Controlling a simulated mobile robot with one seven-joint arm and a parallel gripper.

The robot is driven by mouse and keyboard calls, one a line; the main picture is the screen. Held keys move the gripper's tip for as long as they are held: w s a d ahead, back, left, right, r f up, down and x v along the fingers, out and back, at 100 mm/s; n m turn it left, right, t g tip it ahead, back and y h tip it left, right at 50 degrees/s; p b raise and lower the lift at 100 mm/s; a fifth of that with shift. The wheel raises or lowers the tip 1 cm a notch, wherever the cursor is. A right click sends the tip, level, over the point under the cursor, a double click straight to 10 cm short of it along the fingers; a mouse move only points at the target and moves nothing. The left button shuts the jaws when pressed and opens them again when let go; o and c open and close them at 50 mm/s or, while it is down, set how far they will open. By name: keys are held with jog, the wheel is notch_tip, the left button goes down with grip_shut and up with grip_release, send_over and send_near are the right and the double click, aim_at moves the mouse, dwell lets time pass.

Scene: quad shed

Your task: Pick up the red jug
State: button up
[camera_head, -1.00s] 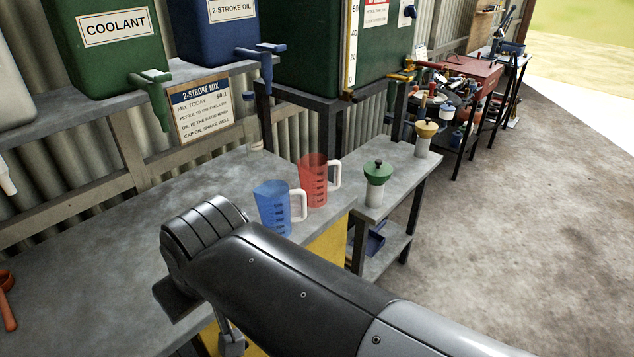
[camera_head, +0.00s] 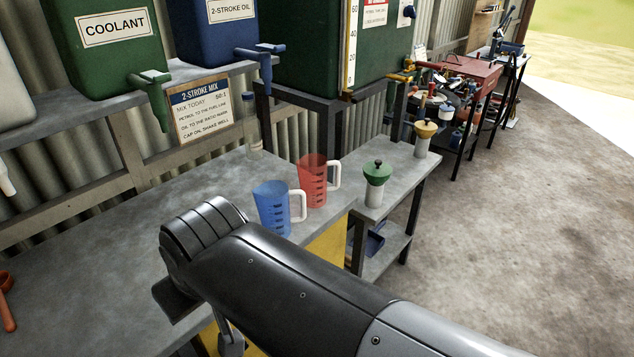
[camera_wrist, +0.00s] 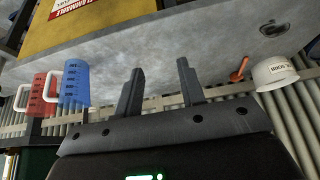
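The red jug (camera_head: 312,181), see-through with a white handle on its right, stands upright on the grey bench top (camera_head: 190,215) near its right end. A blue jug (camera_head: 270,208) of the same shape stands just in front of it and to its left. In the wrist view, which looks upside down, the red jug (camera_wrist: 38,94) is at the far left, partly behind the blue jug (camera_wrist: 74,84). My gripper (camera_wrist: 160,80) is open and empty, with its two fingers apart and clear of both jugs.
A small side stand holds a green-topped container (camera_head: 376,180) and a yellow-topped one (camera_head: 424,138). Above the bench are a green coolant tank (camera_head: 105,45) and a blue oil tank (camera_head: 220,35) with taps. A white bowl-like container (camera_wrist: 274,74) and an orange-handled tool (camera_wrist: 239,70) show in the wrist view.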

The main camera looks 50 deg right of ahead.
jog(key=shift+o, duration=0.4)
jog(key=o, duration=1.2)
jog(key=shift+c, duration=0.2)
jog(key=w+d+r+m, duration=0.2)
jog(key=w+d+r, duration=0.1)
jog(key=w+d, duration=0.4)
jog(key=m+g+h, duration=0.2)
jog(key=m+h, duration=0.1)
jog(key=m, duration=0.4)
send_over(315, 172)
notch_tip(315, 172, down, 5)
jog(key=x, duration=1)
jog(key=shift+s+f, duration=0.1)
jog(key=shift+s, duration=0.15)
